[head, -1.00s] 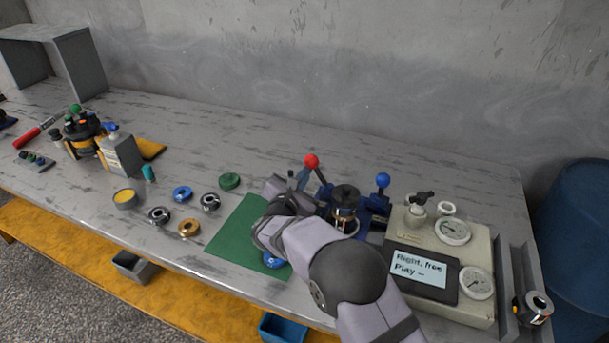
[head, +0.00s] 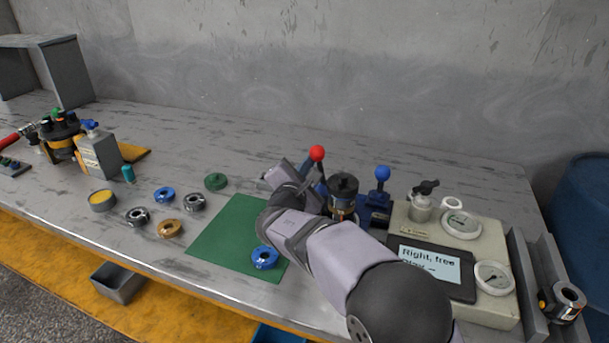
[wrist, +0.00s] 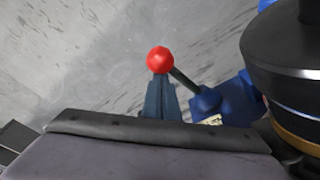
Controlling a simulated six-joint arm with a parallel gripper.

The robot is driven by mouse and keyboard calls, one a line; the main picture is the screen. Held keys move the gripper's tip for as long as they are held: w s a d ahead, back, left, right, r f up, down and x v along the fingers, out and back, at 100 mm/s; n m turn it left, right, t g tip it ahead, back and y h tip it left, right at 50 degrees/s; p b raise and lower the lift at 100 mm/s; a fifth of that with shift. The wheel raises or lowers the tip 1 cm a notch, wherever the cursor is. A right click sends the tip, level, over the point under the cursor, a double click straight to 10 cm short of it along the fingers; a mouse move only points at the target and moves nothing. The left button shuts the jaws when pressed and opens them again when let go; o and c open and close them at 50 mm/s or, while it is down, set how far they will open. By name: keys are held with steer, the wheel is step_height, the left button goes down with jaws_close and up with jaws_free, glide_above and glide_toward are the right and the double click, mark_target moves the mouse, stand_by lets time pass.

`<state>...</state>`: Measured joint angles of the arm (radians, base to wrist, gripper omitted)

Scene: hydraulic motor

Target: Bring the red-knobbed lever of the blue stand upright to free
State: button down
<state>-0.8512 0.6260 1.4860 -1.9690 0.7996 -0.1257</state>
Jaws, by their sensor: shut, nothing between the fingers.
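The blue stand (head: 376,212) stands behind my arm and holds the dark motor (head: 343,188). Its red-knobbed lever (head: 317,153) is on the stand's left side and leans left in the head view. In the wrist view the red knob (wrist: 160,60) shows at the top middle, its dark rod running down right to the blue stand (wrist: 230,101). My gripper (head: 308,170) is shut and empty, on the left of the lever just below the knob. In the wrist view its fingertips (wrist: 161,98) are close under the knob; whether they touch the lever I cannot tell.
A blue-knobbed lever (head: 382,173) stands at the stand's right. A beige gauge box (head: 408,228) with a screen reading "Right, free play" is further right. A green mat (head: 225,235) with a blue ring (head: 265,257) lies left of my arm. Several rings lie beyond it.

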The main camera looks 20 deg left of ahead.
stand_by(0.4)
steer(key=shift+w+a+f+b, duration=0.15)
steer(key=shift+a+f+b, duration=0.25)
steer(key=shift+a+f, duration=0.3)
steer(key=shift+w+a+f+b, duration=0.15)
steer(key=shift+a+f+b, duration=0.25)
steer(key=shift+a+f, duration=0.25)
steer(key=shift+s, duration=0.2)
steer(key=s, duration=0.6)
steer(key=s+d+r+b, duration=0.1)
steer(key=s, duration=0.2)
steer(key=shift+s+d, duration=0.1)
steer(key=shift+s, duration=0.15)
steer(key=shift+r, duration=0.1)
